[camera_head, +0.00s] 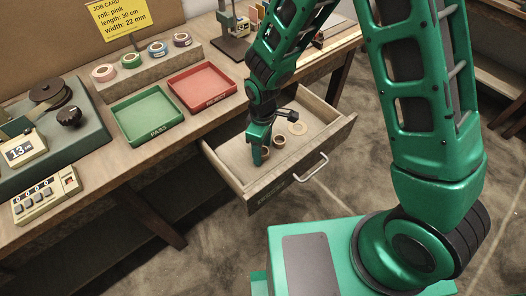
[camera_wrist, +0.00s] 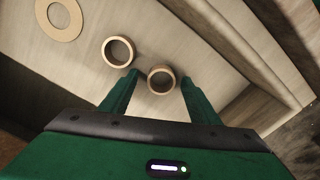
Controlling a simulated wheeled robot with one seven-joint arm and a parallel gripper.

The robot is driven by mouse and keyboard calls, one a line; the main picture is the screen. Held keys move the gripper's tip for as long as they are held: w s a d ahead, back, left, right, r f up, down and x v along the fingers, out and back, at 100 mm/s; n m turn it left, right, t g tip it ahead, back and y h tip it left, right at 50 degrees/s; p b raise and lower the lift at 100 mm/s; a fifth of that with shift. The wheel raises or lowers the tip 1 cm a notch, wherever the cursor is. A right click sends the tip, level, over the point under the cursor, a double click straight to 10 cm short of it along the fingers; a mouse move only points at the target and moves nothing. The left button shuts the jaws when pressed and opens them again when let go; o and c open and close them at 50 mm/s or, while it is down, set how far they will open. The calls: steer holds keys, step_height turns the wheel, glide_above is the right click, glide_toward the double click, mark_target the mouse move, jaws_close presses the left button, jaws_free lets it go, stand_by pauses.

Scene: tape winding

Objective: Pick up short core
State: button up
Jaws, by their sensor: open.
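Two small tan ring cores lie in the open drawer (camera_head: 235,182). One core (camera_wrist: 151,80) sits between the spread fingers of my gripper (camera_wrist: 160,77) in the wrist view, with a gap to the left finger and a smaller one to the right. The other core (camera_wrist: 106,54) lies just beyond, to the upper left. In the head view my gripper (camera_head: 259,157) reaches down into the drawer, next to the near core (camera_head: 266,152); the far core (camera_head: 279,141) is behind it. Which core is the shorter, I cannot tell. My gripper is open and empty.
A flat ring (camera_head: 297,128) lies farther back in the drawer. A green tray (camera_head: 146,140) and a red tray (camera_head: 200,112) stand on the bench above, with tape rolls behind.

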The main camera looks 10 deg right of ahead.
steer(key=shift+f, duration=0.1)
steer(key=c, duration=1.1)
steer(key=shift+c, duration=0.2)
steer(key=shift+r, duration=0.2)
